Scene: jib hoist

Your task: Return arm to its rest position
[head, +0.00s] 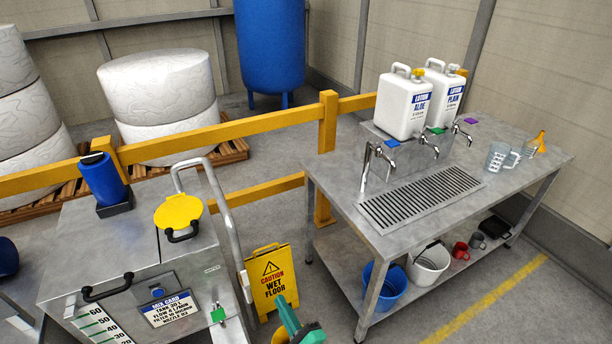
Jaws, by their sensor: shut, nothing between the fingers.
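The rest of my arm is cut off by the picture's edge.
A steel tank (130,245) with a yellow lid (178,211) stands left. A yellow caution sign (268,276) stands beside it. A metal bench (500,190) with two lotion jugs (404,104) stands right. A yellow rail (220,131) runs behind. Floor shows between tank and bench.

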